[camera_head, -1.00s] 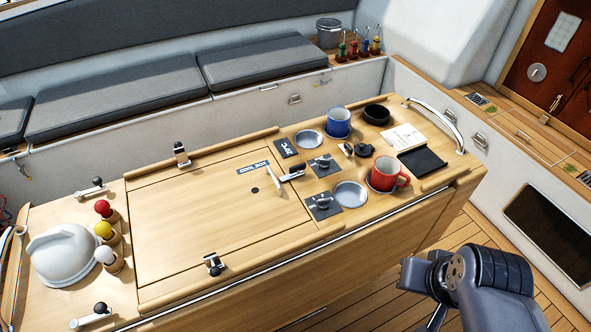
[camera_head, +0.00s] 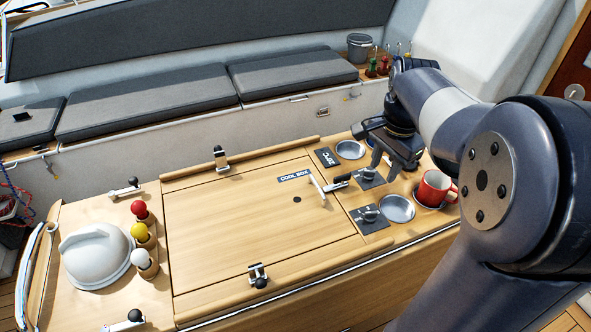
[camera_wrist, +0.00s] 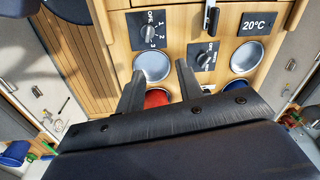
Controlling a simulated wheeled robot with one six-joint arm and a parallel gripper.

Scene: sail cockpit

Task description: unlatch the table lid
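The table lid (camera_head: 230,230) is a wooden panel labelled COOL BOX, lying flat in the table top with a pale handle (camera_head: 317,190). Black-knobbed metal latches sit at its edges: a far latch (camera_head: 221,160), a near latch (camera_head: 258,276) and a right latch (camera_head: 338,182). My gripper (camera_head: 392,172) is above the table right of the lid, near the right latch, fingers pointing down. In the wrist view my gripper (camera_wrist: 157,85) has its two fingers apart with nothing between them. The end of a latch (camera_wrist: 211,18) shows at that view's top edge.
A red mug (camera_head: 434,188) stands close to my gripper. Dial panels (camera_head: 369,217) and round recesses (camera_head: 397,208) lie right of the lid. Red, yellow and white knobbed pegs (camera_head: 140,232) and a white dome (camera_head: 95,255) stand at left. The lid surface is clear.

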